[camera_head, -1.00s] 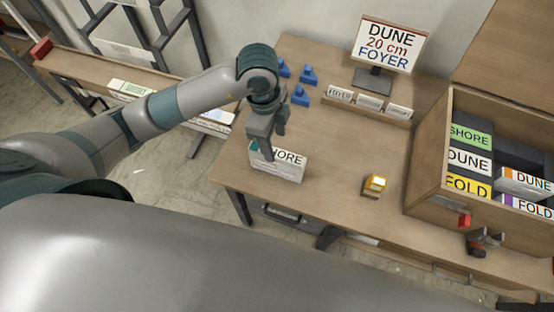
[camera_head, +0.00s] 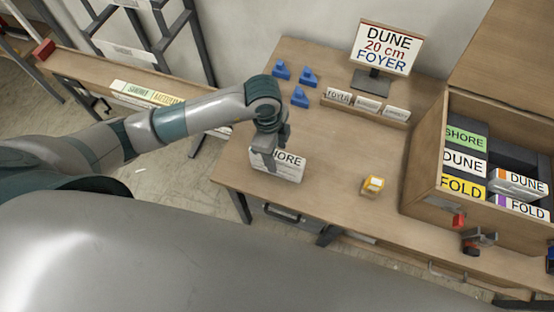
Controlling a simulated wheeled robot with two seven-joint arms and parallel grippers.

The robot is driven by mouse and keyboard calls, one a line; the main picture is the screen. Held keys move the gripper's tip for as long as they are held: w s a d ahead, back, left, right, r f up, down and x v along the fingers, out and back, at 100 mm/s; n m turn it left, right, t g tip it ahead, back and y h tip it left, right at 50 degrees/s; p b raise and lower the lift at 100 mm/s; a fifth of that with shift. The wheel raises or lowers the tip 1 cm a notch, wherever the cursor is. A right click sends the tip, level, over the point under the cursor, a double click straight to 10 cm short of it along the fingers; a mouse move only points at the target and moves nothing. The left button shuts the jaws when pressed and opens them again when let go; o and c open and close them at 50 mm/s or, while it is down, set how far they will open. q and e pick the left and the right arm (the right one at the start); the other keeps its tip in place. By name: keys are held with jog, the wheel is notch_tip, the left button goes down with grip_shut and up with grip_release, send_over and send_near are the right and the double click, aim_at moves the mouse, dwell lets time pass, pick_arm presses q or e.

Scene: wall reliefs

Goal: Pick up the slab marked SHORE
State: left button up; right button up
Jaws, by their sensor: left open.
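The white slab marked SHORE (camera_head: 289,168) stands near the left front part of the table, its lettered face towards me. My left gripper (camera_head: 270,160) is over its upper left part, with a finger in front of the face and covering the first letters. The jaws are open. Whether the fingers touch the slab, and where the far finger is, I cannot tell. My right gripper is not clearly seen.
A crate (camera_head: 424,199) with several labelled slabs stands at the right. A sign (camera_head: 386,46) reads DUNE 20 cm FOYER. Blue blocks (camera_head: 300,97), a card holder (camera_head: 365,107) and a small yellow object (camera_head: 373,185) are on the table. The table middle is clear.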

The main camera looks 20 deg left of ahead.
pick_arm(q)
jog(key=shift+d+f, duration=0.1)
jog(key=shift+f, duration=0.55)
jog(key=shift+r, duration=0.1)
grip_shut()
